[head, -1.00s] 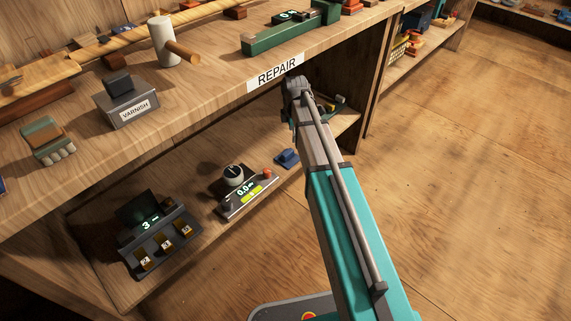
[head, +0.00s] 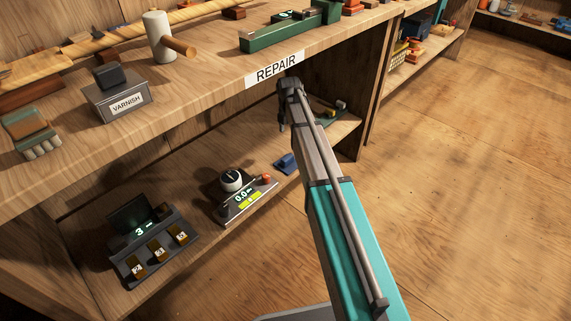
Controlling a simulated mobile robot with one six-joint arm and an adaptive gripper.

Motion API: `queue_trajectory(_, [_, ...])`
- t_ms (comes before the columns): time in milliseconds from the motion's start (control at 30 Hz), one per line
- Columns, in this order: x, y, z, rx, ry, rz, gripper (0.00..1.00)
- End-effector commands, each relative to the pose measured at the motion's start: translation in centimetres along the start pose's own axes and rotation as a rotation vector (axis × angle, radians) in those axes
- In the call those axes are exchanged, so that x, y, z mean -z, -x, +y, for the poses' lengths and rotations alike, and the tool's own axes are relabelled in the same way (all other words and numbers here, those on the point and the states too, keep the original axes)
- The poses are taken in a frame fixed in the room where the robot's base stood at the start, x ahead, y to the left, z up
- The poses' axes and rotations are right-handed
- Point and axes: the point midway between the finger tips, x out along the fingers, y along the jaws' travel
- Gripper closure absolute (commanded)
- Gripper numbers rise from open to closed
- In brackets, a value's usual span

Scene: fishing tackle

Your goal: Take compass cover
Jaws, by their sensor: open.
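No piece is clearly recognisable as the compass cover. A small blue piece (head: 286,163) lies on the lower shelf, to the right of the device with the white knob; it is too small to tell what it is. My gripper (head: 282,128) is open, just under the shelf edge with the REPAIR label, with its fingers pointing down. In the picture it is above the blue piece and apart from it. My own arm hides part of the lower shelf's right end.
The lower shelf holds a device with a white knob (head: 240,197) and a dark device with a "3" display (head: 152,243). The upper board (head: 200,105) overhangs it, carrying a varnish box (head: 118,95). An upright panel (head: 355,125) closes the right. Floor (head: 460,200) is clear.

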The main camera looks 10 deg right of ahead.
Motion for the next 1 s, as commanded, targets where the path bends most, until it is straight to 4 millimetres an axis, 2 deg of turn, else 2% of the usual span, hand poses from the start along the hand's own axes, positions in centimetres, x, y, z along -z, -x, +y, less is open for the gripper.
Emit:
queue_trajectory(267, [0.0,-1.1,0.0,0.000,-0.001,0.000,0.23])
queue_trajectory(1000, [0.1,-6.9,0.1,0.000,-0.001,0.000,0.23])
